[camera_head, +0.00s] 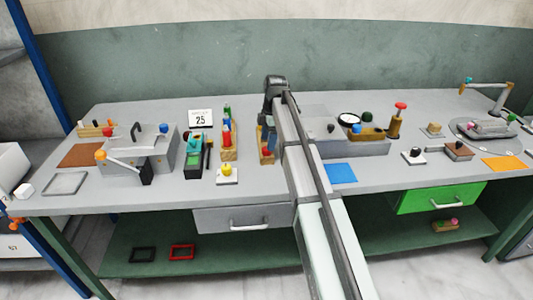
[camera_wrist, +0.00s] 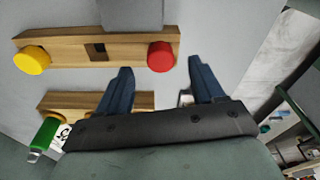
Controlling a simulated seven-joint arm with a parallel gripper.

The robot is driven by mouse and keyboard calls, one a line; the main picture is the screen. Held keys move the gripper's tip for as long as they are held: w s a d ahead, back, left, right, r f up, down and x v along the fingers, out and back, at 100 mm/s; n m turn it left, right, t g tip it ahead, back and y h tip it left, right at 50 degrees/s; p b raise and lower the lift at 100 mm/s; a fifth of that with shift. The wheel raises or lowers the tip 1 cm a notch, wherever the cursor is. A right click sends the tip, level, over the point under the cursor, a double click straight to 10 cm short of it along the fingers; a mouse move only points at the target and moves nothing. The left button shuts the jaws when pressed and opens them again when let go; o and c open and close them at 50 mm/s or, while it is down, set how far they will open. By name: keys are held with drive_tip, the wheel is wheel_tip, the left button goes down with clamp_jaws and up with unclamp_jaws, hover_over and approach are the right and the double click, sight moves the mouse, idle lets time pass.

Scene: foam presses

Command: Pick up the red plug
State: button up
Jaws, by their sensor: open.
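In the wrist view, a red round plug (camera_wrist: 160,56) sits at the right end of a wooden block (camera_wrist: 65,48). A yellow round plug (camera_wrist: 32,60) is at the block's left end, with a dark square hole between them. My gripper (camera_wrist: 160,66) is open and empty. Its two dark blue fingers are spread, and the red plug appears in line with the gap between their tips, apart from both. I cannot tell how far beyond the tips it is. In the head view my arm hides most of the gripper and part of a wooden block (camera_head: 265,156).
A second wooden block (camera_wrist: 78,101) lies by the left finger, with a green-handled piece (camera_wrist: 45,137) nearby. In the head view, a wooden rack (camera_head: 229,156) with red pieces stands left of my arm. A red-topped post (camera_head: 396,122) stands to the right.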

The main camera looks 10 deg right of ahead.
sight(267, 154)
drive_tip(key=f, duration=0.3)
drive_tip(key=shift+s+a+f, duration=0.1)
drive_tip(key=shift+a+f, duration=0.15)
drive_tip(key=c, duration=1.1)
drive_tip(key=shift+c, duration=0.2)
drive_tip(key=shift+r, duration=0.15)
